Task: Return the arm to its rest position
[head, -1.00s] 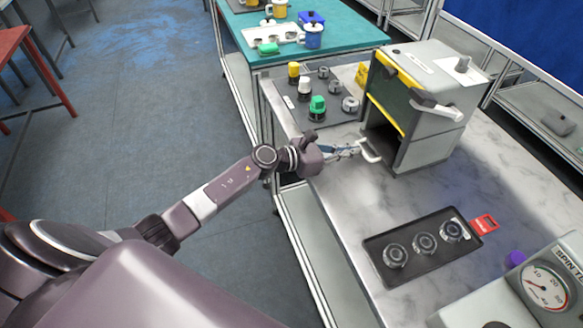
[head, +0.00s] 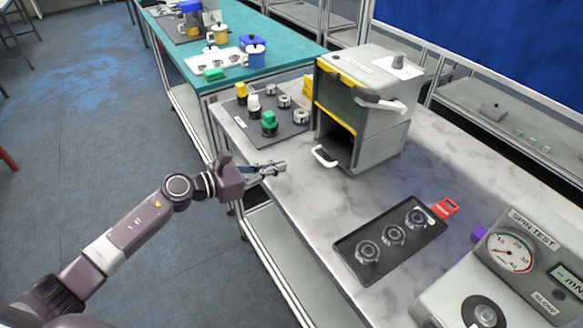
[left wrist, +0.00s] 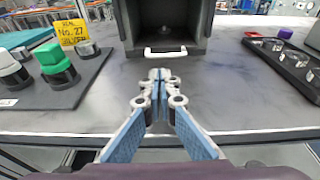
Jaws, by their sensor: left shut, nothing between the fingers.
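My left arm reaches in from the lower left in the head view. Its gripper (head: 272,169) is at the near left edge of the marble-topped bench (head: 300,207), to the left of the grey box machine (head: 385,128). The left wrist view shows its blue fingers (left wrist: 160,98) with the tips together and nothing between them. The white handle (head: 325,157) at the machine's open lower bay is apart from the fingers. In the left wrist view that handle (left wrist: 166,53) is straight ahead of the fingertips. My right gripper is in neither view.
A dark tray (head: 350,247) with three metal round parts lies on the bench. A grey mat (head: 293,128) holds coloured-capped pieces and metal parts. A spin test gauge (head: 512,252) stands at lower right. A teal table (head: 290,52) is behind.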

